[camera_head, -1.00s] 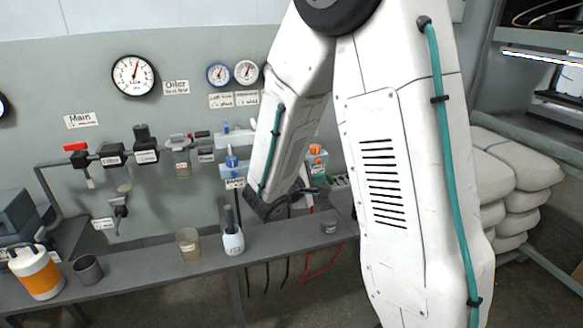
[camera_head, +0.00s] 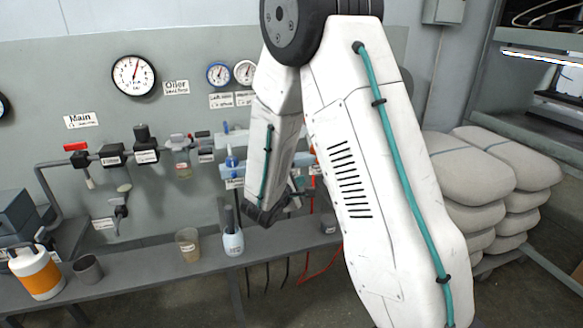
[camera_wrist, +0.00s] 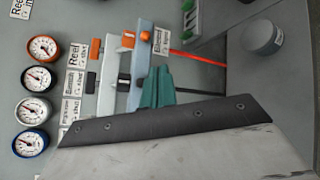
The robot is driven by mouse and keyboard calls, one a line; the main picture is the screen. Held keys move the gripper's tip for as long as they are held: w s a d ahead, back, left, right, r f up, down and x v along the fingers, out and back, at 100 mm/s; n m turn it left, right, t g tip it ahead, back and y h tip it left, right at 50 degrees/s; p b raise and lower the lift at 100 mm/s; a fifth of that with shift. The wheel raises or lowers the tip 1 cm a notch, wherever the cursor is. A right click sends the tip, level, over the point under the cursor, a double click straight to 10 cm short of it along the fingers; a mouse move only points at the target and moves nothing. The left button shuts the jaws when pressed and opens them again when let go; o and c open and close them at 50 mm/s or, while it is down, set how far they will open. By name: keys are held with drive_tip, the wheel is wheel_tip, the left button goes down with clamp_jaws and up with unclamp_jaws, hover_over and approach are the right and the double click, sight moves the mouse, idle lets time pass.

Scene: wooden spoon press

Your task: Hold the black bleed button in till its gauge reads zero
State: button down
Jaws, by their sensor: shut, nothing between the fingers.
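In the wrist view my gripper (camera_wrist: 155,88) shows as teal-green fingers, shut and empty, in front of a pale grey valve block. A small black part (camera_wrist: 124,80), seemingly the black bleed button, shows on the block just left of the fingers. I cannot tell whether the fingers touch it or whether it is pressed in. A black-rimmed gauge (camera_wrist: 37,78) is in the column of gauges at the left; its needle is too small to read surely. In the head view my arm hides the fingers and the button.
An orange button (camera_wrist: 145,36) sits beyond the fingers, and a red hose (camera_wrist: 197,58) runs right.

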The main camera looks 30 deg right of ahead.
drive_tip(key=shift+w+d, duration=0.25)
drive_tip(key=shift+w, duration=0.65)
drive_tip(key=shift+w+d, duration=0.3)
drive_tip(key=shift+w, duration=0.55)
drive_tip(key=shift+w+d, duration=0.25)
drive_tip(key=shift+w, duration=0.65)
drive_tip(key=shift+w+d, duration=0.1)
drive_tip(key=shift+w, duration=0.25)
drive_tip(key=shift+w+d, duration=0.1)
drive_tip(key=shift+w, duration=0.4)
idle(2.1)
idle(0.6)
drive_tip(key=shift+s+a, duration=0.25)
drive_tip(key=shift+s, duration=0.65)
drive_tip(key=shift+s+a, duration=0.2)
drive_tip(key=shift+s, duration=0.6)
drive_tip(key=shift+s+a, duration=0.25)
drive_tip(key=shift+s, duration=0.55)
drive_tip(key=shift+s+a, duration=0.2)
drive_tip(key=shift+s, duration=0.6)
